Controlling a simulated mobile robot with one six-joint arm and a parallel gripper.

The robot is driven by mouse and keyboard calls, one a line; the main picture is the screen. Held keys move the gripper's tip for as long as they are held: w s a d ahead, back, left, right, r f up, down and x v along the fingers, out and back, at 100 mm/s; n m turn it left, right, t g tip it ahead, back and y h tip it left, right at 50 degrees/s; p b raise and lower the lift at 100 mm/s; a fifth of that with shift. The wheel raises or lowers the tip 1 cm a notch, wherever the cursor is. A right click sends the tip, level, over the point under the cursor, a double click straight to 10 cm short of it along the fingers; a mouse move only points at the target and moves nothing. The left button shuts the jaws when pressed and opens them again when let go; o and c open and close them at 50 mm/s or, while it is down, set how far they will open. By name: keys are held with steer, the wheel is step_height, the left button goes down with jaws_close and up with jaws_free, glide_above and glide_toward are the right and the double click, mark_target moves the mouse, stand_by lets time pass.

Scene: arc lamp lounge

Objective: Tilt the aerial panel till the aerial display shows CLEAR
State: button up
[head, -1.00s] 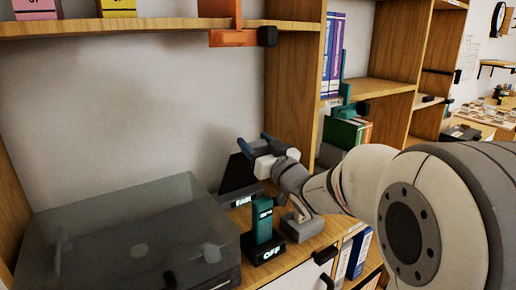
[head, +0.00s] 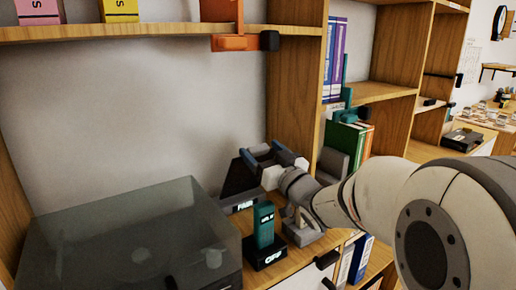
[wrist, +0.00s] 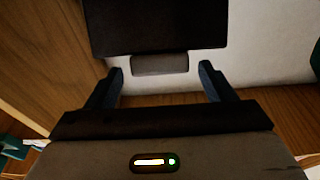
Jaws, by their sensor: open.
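The aerial panel (head: 237,179) is a dark, tilted plate standing at the back of the cabinet top, left of the shelf upright. The aerial display (head: 243,205) at its foot appears to read FAIR. My gripper (head: 259,151) is open at the panel's upper right edge. In the wrist view the dark panel (wrist: 155,28) fills the top, with a grey tab (wrist: 160,64) on its lower edge. The tab lies between the tips of my open gripper (wrist: 161,71), with gaps on both sides. I cannot tell whether either finger touches it.
A teal device (head: 264,232) with a base reading OFF stands in front of the panel. A grey device (head: 301,229) is beside it, under my wrist. A smoky-lidded box (head: 125,240) fills the left. An orange bracket (head: 236,42) hangs from the shelf above.

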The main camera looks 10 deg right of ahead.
steer(key=v, duration=0.5)
steer(key=shift+s+d, duration=0.1)
steer(key=shift+s, duration=0.2)
steer(key=s+d+m+g+h+p, duration=0.45)
steer(key=d+g+h+p, duration=0.2)
steer(key=h+p, duration=0.4)
steer(key=s+a+g+y+p, duration=0.1)
steer(key=s+g+p, duration=0.7)
steer(key=s, duration=1)
steer(key=shift+a+r+m+g, duration=0.25)
steer(key=shift+a+m+g, duration=0.2)
steer(key=shift+a+g, duration=0.3)
